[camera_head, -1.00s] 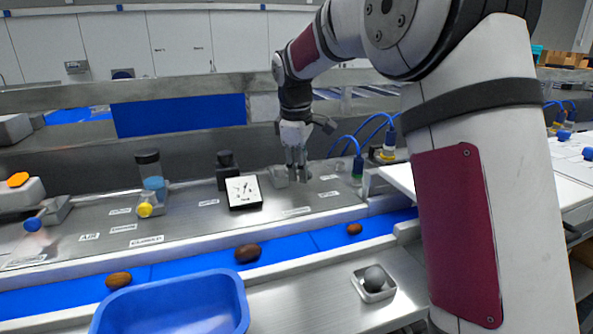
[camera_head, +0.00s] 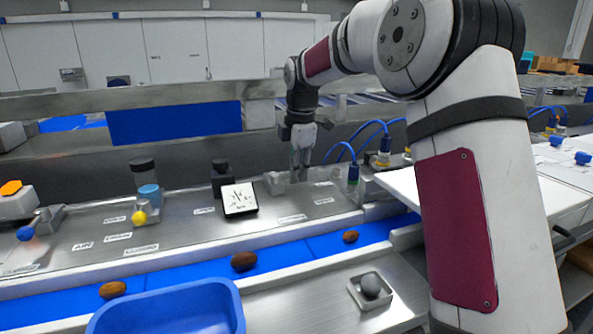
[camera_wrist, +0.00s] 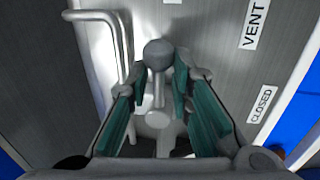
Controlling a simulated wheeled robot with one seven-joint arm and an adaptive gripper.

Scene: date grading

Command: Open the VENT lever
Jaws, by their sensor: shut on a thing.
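The VENT lever is a grey bar with a round ball knob (camera_wrist: 158,52), seen in the wrist view between my gripper's teal-padded fingers. My gripper (camera_head: 300,168) reaches down to the back of the metal panel in the head view and is shut on the lever. The lever's lower part and pivot are partly hidden by the fingers. A VENT label (camera_wrist: 254,24) and a CLOSED label (camera_wrist: 262,104) lie to the right of the lever in the wrist view. The lever is too small and covered to read its angle in the head view.
A bent metal rail (camera_wrist: 124,48) stands close left of my fingers. A blue belt (camera_head: 190,278) with brown dates runs in front. Blue hoses (camera_head: 372,130) rise at right.

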